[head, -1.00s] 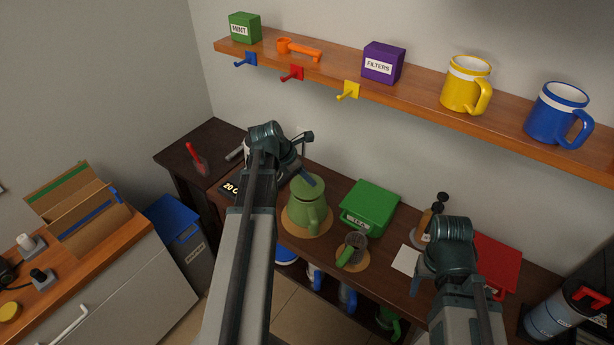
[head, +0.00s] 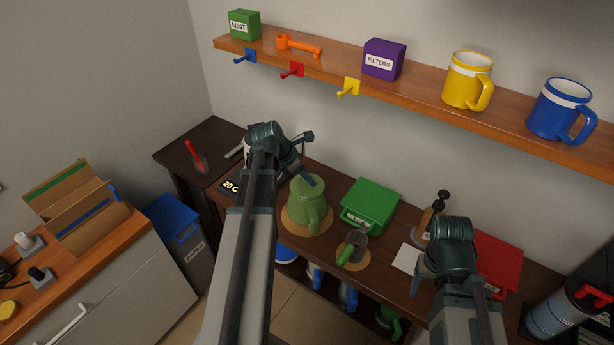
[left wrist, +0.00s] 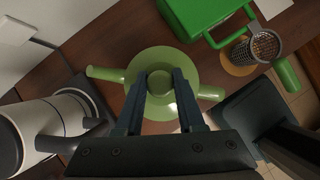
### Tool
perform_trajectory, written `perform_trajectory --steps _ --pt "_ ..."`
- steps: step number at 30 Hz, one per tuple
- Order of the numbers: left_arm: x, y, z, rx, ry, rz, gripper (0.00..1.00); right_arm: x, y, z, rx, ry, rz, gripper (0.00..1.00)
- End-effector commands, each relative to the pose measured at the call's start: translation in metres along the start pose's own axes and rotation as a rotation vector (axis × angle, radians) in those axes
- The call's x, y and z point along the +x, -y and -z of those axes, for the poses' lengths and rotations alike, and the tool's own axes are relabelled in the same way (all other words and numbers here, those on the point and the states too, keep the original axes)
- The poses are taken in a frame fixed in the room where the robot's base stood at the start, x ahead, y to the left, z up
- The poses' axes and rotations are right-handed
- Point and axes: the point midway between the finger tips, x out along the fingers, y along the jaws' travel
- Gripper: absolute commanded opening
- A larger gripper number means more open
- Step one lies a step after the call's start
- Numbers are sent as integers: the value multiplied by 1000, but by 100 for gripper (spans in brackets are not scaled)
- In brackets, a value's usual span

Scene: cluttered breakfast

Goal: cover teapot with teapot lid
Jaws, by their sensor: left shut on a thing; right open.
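The green teapot (head: 308,212) stands upright on a round tan mat (head: 289,222) on the dark table. In the left wrist view its spout and handle stick out on either side under the round green lid (left wrist: 188,66). My left gripper (head: 308,182) is directly above the teapot. In the left wrist view its fingers (left wrist: 160,82) are shut on the lid's knob. The lid lies over the teapot's mouth; whether it rests fully on the rim I cannot tell. My right gripper (head: 418,277) is open and empty at the right, apart from the teapot.
A green box-shaped scale (head: 371,203) and a strainer with a green handle (head: 352,250) stand right of the teapot. A white-and-black kettle (left wrist: 45,125) is close on its other side. A white card (head: 405,259) lies near my right gripper. A shelf with mugs (head: 467,82) hangs above.

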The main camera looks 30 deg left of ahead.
Motion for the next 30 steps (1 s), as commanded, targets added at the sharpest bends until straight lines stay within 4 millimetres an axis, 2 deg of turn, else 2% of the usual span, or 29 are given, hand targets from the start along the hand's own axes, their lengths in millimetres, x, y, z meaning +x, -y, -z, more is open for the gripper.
perform_trajectory --steps 16,17,22,23,30 --pt "10 0 6 0 0 0 0 12 1 1 0 0 0 68" --pt "10 0 6 0 0 0 40 11 1 1 0 0 0 68" --pt "9 0 5 0 0 0 70 10 1 1 0 0 0 68" --pt "9 0 5 0 0 0 73 10 1 1 0 0 0 68" --pt "9 0 5 0 0 0 73 10 1 1 0 0 0 68"
